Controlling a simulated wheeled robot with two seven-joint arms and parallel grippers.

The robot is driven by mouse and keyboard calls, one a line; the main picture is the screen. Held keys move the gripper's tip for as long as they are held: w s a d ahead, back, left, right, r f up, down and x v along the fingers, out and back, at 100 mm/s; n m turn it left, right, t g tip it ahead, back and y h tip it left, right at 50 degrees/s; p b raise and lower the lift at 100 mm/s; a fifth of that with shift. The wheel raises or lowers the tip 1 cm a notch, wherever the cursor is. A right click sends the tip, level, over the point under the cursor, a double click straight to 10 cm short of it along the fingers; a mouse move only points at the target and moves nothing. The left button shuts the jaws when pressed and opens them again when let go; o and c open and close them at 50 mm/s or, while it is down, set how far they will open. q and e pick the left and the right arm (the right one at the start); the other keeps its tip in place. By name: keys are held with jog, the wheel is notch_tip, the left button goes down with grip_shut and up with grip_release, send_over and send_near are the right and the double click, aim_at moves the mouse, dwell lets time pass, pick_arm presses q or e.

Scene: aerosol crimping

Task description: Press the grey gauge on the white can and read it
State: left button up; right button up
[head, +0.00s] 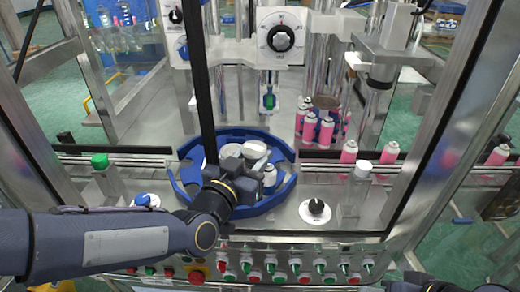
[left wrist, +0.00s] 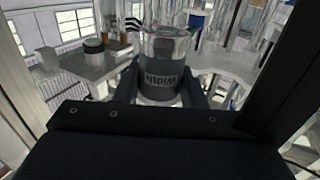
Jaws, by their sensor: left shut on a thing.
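My left gripper (head: 243,178) reaches in from the left over the blue ring-shaped holder (head: 187,192). In the left wrist view its two fingers (left wrist: 160,88) stand on either side of a dark grey cylinder with pale lettering, the gauge (left wrist: 160,78), and are shut on it. A shiny part shows at one end of the gauge and a pale rim at the other. A small white can (head: 270,177) with blue on it stands in the holder, just right of the gripper. The gripper hides part of the holder, so I cannot tell whether gauge and can touch.
A pale round-topped piece (head: 255,150) sits behind the gripper. Several pink cans (head: 326,132) stand at the right. A green-capped bottle (head: 100,162) stands left. A white disc with a black knob (head: 316,207) lies right of the holder. Buttons line the front panel. Dark frame posts flank the opening.

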pick_arm(q)
jog(key=v, duration=0.9)
jog(key=shift+s+a, duration=0.2)
jog(key=shift+s, duration=0.1)
